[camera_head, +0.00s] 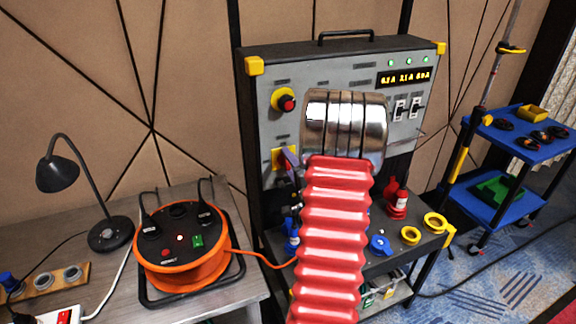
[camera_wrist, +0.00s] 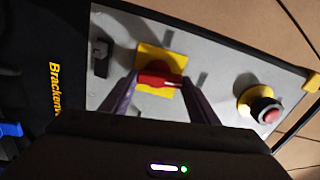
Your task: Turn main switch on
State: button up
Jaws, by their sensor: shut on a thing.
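The main switch is a red handle (camera_wrist: 160,81) on a square yellow plate (camera_wrist: 148,58) on the grey panel. In the wrist view the handle lies roughly level across the picture. My gripper (camera_wrist: 161,83) has its two purple fingers at the handle's left and right ends, shut on it. In the head view the yellow plate (camera_head: 279,162) shows at the panel's lower left, left of my red-sleeved arm. There my gripper (camera_head: 291,160) is partly seen in front of it, and the handle is mostly hidden.
A red push button on a yellow base (camera_head: 285,102) sits above the switch. Lit green lamps and a display (camera_head: 405,77) are at the panel's upper right. An orange cable reel (camera_head: 182,262) stands on the left bench. A blue cart (camera_head: 520,130) is at right.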

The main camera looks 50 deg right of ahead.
jog(key=shift+f+m, duration=0.1)
jog(key=shift+m, duration=0.7)
jog(key=o, duration=1)
jog(key=shift+o, duration=0.2)
jog(key=v, duration=1.3)
jog(key=shift+s+a, duration=0.15)
jog(key=shift+s, duration=0.15)
jog(key=shift+f, duration=0.1)
